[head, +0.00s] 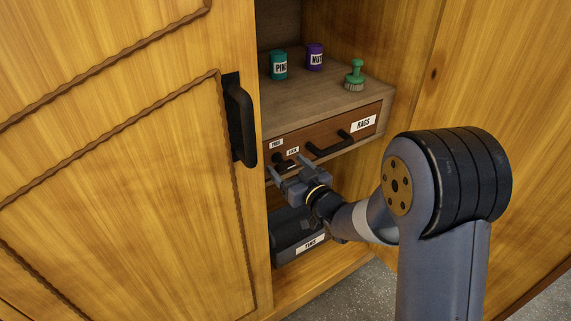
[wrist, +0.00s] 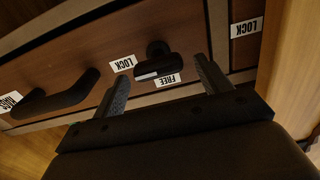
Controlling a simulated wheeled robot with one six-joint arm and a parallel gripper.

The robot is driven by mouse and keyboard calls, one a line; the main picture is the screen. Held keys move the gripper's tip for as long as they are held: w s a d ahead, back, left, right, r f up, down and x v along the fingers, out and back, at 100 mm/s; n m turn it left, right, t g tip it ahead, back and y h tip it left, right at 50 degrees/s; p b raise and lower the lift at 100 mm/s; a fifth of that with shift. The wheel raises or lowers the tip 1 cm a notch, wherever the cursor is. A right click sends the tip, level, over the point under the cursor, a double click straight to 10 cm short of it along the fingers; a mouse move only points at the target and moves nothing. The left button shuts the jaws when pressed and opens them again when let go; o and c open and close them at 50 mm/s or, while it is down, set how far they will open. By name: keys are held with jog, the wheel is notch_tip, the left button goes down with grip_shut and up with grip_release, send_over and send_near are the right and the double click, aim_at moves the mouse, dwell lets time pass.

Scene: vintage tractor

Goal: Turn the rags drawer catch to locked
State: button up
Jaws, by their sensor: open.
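The rags drawer (head: 330,135) is a brown-fronted drawer under a wooden shelf, with a black bar handle (head: 329,146) and a RAGS label (head: 363,123). Its catch (head: 285,163) is a small black turn piece near the FREE and LOCK labels. In the wrist view the catch (wrist: 160,66) shows a white mark at one end; I cannot tell surely which label it points to. My gripper (head: 289,170) is open at the drawer front. In the wrist view its fingers (wrist: 164,88) stand either side of the catch, with a gap on both sides.
A teal PINS can (head: 279,65), a purple can (head: 315,57) and a green brush (head: 354,76) stand on the shelf above. A grey bin (head: 292,238) sits below. The cabinet door with a black handle (head: 240,122) is close on the left.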

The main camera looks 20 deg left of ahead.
jog(key=v, duration=0.8)
jog(key=shift+s+d, duration=0.3)
jog(key=x, duration=1)
jog(key=shift+w+a, duration=0.35)
jog(key=shift+n+p, duration=0.3)
